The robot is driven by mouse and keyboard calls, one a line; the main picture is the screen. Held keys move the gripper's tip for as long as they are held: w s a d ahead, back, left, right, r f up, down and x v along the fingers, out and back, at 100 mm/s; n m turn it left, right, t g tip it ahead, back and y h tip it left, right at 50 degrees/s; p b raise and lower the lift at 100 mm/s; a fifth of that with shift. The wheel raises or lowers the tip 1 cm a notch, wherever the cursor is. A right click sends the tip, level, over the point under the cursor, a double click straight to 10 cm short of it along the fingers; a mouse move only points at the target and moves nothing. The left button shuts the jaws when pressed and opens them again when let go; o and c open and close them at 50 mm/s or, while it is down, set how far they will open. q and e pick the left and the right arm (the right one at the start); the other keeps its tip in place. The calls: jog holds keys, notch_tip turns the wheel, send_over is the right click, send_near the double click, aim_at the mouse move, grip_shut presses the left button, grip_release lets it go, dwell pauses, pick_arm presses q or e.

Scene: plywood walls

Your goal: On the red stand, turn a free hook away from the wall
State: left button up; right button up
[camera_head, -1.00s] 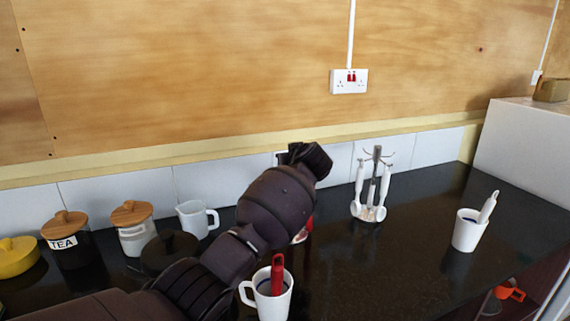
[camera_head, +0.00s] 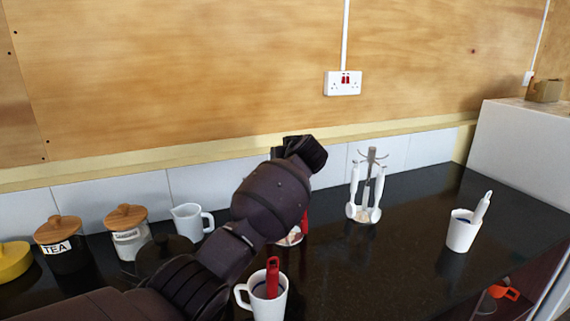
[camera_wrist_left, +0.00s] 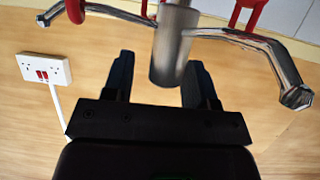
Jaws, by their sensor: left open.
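The red-handled stand is mostly hidden behind my left arm in the head view; a red handle (camera_head: 305,222) and a bit of its pale base (camera_head: 291,238) show. In the left wrist view, which is upside down, its metal post (camera_wrist_left: 174,48) ends between the fingers of my open left gripper (camera_wrist_left: 160,82). A bare metal hook (camera_wrist_left: 268,52) reaches out to the right, with nothing seen on its tip. Another hook (camera_wrist_left: 118,14) on the left carries a red loop (camera_wrist_left: 75,10). My left gripper also shows in the head view (camera_head: 307,152). My right gripper is out of view.
A white utensil stand (camera_head: 370,180) stands to the right. A white mug with a red handle in it (camera_head: 270,305) is in front, below my arm. Jars (camera_head: 127,233) and a white jug (camera_head: 190,220) are at left. The wall has a socket (camera_head: 342,83).

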pick_arm(q)
notch_tip(320, 180, up, 18)
jog(key=shift+f+p, duration=0.15)
jog(key=shift+p, duration=0.15)
